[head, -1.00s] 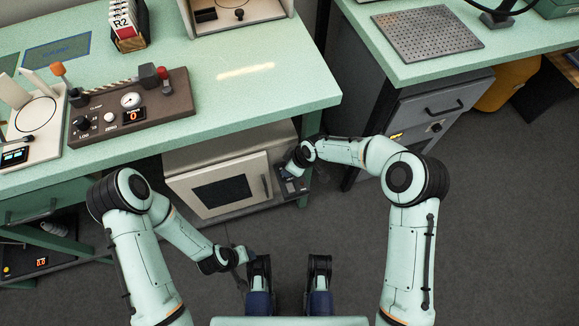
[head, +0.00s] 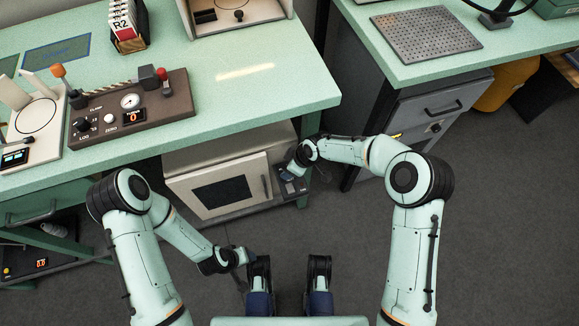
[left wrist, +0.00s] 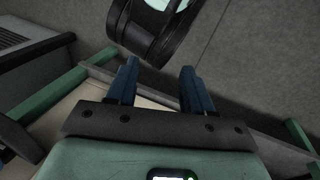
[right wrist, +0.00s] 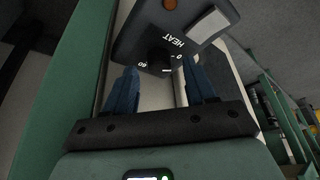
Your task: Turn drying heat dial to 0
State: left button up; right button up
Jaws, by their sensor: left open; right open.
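The drying unit (head: 185,196) is a pale cabinet with a dark window under the bench. Its dark control panel (head: 297,192) is at its right side. In the right wrist view the panel (right wrist: 135,38) shows the word HEAT, with 0 and 60 marks around a black dial (right wrist: 158,56). My right gripper (right wrist: 160,66) is open, its blue fingers on either side of the dial; I cannot tell whether they touch it. The dial's pointer is not clear. My left gripper (left wrist: 160,67) is open and empty, low near the floor and away from the panel.
The green bench top (head: 260,80) overhangs the drying unit. A brown control box (head: 165,115) stands on it. A grey drawer cabinet (head: 415,105) stands to the right of the panel. The floor (head: 500,220) at right is clear.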

pick_arm(q)
jog(key=shift+g+h, duration=0.3)
jog(key=shift+g, duration=0.4)
jog(key=s+r, duration=0.1)
jog(key=s+d+r+p, duration=0.1)
jog(key=s+r+p, duration=0.1)
jog(key=shift+s+d, duration=0.4)
pick_arm(e)
jog(key=v, duration=1.2)
